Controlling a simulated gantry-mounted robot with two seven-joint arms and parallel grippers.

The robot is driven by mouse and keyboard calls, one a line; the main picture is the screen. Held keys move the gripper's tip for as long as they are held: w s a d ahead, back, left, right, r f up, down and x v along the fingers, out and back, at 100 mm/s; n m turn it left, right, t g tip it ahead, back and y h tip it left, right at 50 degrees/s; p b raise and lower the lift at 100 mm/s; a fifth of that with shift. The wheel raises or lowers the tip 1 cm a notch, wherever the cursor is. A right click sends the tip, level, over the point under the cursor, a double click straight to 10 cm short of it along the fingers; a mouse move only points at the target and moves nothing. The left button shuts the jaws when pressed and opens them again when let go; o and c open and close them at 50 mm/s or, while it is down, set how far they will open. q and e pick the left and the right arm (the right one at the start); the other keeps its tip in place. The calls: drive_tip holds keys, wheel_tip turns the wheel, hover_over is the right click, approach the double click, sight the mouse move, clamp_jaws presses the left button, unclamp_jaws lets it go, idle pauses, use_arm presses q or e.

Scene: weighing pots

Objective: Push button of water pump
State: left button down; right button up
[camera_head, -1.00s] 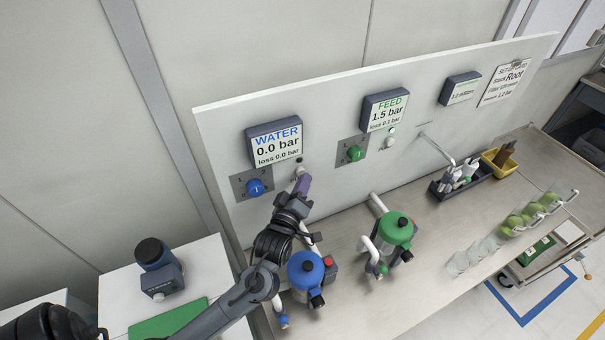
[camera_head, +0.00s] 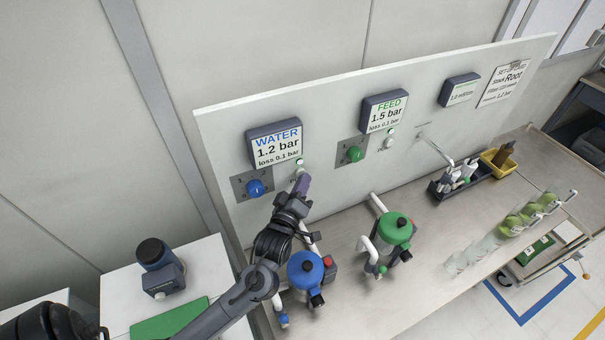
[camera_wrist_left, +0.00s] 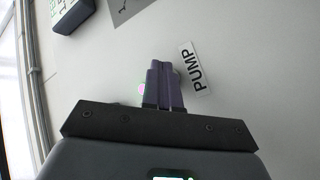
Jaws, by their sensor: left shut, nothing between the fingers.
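The water display (camera_head: 276,145) on the white panel reads 1.2 bar, loss 0.1 bar. Below its right side a small indicator lamp (camera_head: 299,161) glows pale green. The white pump button (camera_head: 299,172) sits just under the lamp. My left gripper (camera_head: 303,184) is shut and empty, its purple fingertips at the button, seemingly touching it. In the left wrist view the shut fingers (camera_wrist_left: 164,68) point at the panel beside the PUMP label (camera_wrist_left: 193,69), and the button is hidden behind them. My right gripper is not in view.
A blue knob (camera_head: 255,187) is left of the button. The feed display (camera_head: 384,110) and green knob (camera_head: 354,153) are to the right. A blue-topped filter (camera_head: 305,268) and a green-topped one (camera_head: 394,230) stand on the bench below.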

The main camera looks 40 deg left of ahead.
use_arm(q)
drive_tip(key=s+d+p, duration=0.2)
drive_tip(key=d, duration=0.3)
drive_tip(key=shift+d, duration=0.3)
drive_tip(key=shift+s, duration=0.1)
idle(0.3)
drive_tip(key=shift+s+r, duration=0.1)
